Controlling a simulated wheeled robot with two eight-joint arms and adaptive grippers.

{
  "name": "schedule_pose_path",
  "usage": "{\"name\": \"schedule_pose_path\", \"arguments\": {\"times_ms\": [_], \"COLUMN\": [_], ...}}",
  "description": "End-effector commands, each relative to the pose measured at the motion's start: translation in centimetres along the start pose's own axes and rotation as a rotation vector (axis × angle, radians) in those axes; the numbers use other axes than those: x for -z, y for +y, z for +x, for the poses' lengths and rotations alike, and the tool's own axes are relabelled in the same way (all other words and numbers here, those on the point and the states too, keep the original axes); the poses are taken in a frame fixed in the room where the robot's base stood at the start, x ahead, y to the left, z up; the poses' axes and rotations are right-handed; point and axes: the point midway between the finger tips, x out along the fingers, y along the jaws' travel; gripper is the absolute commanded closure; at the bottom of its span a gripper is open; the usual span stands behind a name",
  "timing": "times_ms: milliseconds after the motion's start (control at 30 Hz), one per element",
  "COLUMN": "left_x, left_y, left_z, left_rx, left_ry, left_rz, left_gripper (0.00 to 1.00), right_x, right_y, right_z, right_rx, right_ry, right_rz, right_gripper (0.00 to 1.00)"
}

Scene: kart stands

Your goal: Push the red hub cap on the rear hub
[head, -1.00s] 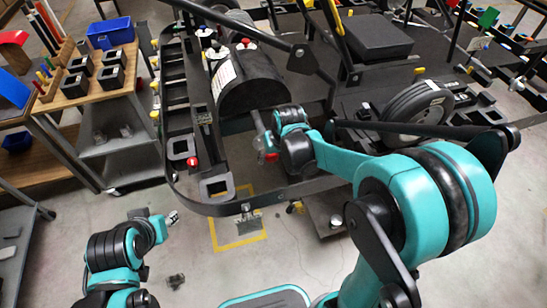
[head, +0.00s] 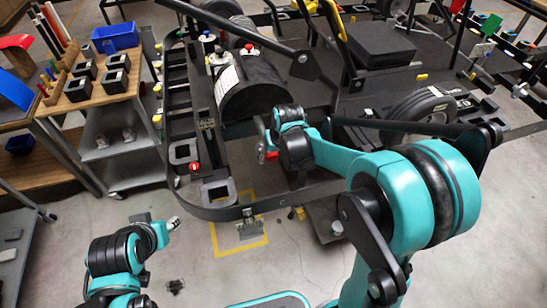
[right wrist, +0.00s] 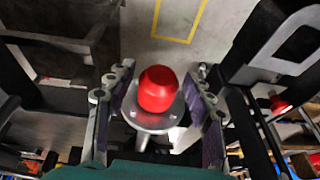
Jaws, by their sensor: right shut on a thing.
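The red hub cap (right wrist: 158,88) sits in the middle of the right wrist view, between the fingers of my right gripper (right wrist: 163,105). It shows small in the head view (head: 271,155), at the tip of the right gripper (head: 265,143). A round metal flange with bolts, apparently the rear hub (right wrist: 147,118), is right behind the cap. The cap overlaps the flange's face; I cannot tell whether they touch. My right gripper is shut on the cap. My left gripper (head: 172,223) is low over the floor at left, far from the cap; its jaws are too small to judge.
The black kart frame (head: 240,212) surrounds the right gripper, with a bar and a dark wheel (head: 425,110) to its right. A yellow floor square (head: 262,240) lies below. A wooden bench with a blue bin (head: 115,37) stands at left. Floor between bench and kart is open.

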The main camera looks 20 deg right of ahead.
Motion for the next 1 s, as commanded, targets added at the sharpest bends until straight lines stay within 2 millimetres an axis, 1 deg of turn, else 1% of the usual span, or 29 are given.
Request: {"name": "schedule_pose_path", "arguments": {"times_ms": [167, 200, 267, 300, 567, 667, 767, 867, 1000], "left_x": [0.0, 0.0, 0.0, 0.0, 0.0, 0.0, 0.0, 0.0, 0.0], "left_y": [0.0, 0.0, 0.0, 0.0, 0.0, 0.0, 0.0, 0.0, 0.0], "left_z": [0.0, 0.0, 0.0, 0.0, 0.0, 0.0, 0.0, 0.0, 0.0], "left_rx": [0.0, 0.0, 0.0, 0.0, 0.0, 0.0, 0.0, 0.0, 0.0], "left_ry": [0.0, 0.0, 0.0, 0.0, 0.0, 0.0, 0.0, 0.0, 0.0], "left_rz": [0.0, 0.0, 0.0, 0.0, 0.0, 0.0, 0.0, 0.0, 0.0], "left_gripper": [0.6, 0.6, 0.6, 0.6, 0.6, 0.6, 0.6, 0.6, 0.6], "right_x": [0.4, 0.5, 0.5, 0.4, 0.4, 0.4, 0.4, 0.4, 0.3], "right_y": [0.0, 0.0, 0.0, 0.0, 0.0, 0.0, 0.0, 0.0, 0.0], "right_z": [0.1, 0.1, 0.1, 0.1, 0.1, -0.2, -1.4, -3.4, -6.6], "right_rx": [0.0, 0.0, 0.0, 0.0, 0.0, 0.0, 0.0, 0.0, 0.0], "right_ry": [0.0, 0.0, 0.0, 0.0, 0.0, 0.0, 0.0, 0.0, 0.0], "right_rz": [0.0, 0.0, 0.0, 0.0, 0.0, 0.0, 0.0, 0.0, 0.0], "right_gripper": [0.82, 0.45, 0.29, 0.23, 0.23, 0.23, 0.23, 0.23, 0.23]}}
